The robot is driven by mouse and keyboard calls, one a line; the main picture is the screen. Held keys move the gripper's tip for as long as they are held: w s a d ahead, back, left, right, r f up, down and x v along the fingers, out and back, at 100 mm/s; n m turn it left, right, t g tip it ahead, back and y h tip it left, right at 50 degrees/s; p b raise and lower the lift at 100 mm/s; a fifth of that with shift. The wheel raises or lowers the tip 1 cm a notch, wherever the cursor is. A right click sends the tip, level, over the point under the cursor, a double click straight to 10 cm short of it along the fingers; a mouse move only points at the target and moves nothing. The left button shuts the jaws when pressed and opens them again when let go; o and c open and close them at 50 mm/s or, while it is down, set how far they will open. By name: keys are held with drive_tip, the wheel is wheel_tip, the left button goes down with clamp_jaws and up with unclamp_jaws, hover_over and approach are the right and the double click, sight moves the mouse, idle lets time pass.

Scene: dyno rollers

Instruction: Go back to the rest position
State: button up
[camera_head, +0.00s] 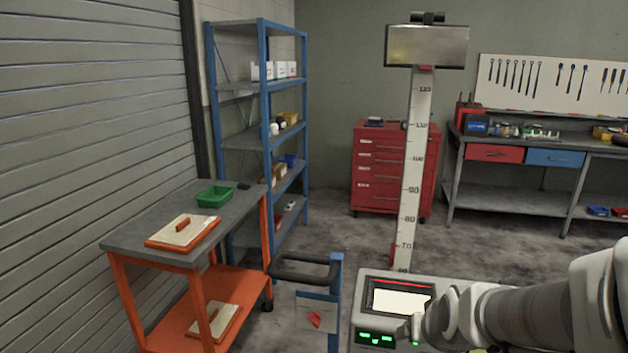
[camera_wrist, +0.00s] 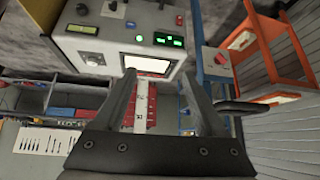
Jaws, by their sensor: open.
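My gripper (camera_wrist: 160,95) is open and empty in the wrist view, with its two dark fingers spread apart. Beyond the fingers is the control box (camera_wrist: 120,35) with a lit screen, green displays and knobs; the picture there is turned upside down. In the head view my arm reaches in from the lower right, and its end is in front of the control box (camera_head: 362,310). The fingers are not clearly visible in the head view. I cannot tell whether the gripper touches the box.
A measuring column (camera_head: 411,170) rises behind the box. A blue post with a black handle (camera_head: 305,268) stands to its left. An orange cart (camera_head: 245,212) holds a green bin (camera_head: 214,197) at left. A red tool cabinet (camera_head: 375,175) and workbench (camera_head: 510,197) stand behind. Floor between them is clear.

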drive_tip(key=s+a+r+n+g+p, duration=0.1)
drive_tip(key=s+a+r, duration=0.3)
drive_tip(key=s+r, duration=0.8)
drive_tip(key=s+p, duration=0.1)
drive_tip(key=s, duration=0.1)
drive_tip(key=shift+s+a+r+g+y, duration=0.2)
drive_tip(key=shift+s+a+g+y, duration=0.1)
drive_tip(key=shift+g, duration=0.1)
drive_tip(key=shift+d, duration=0.15)
idle(0.5)
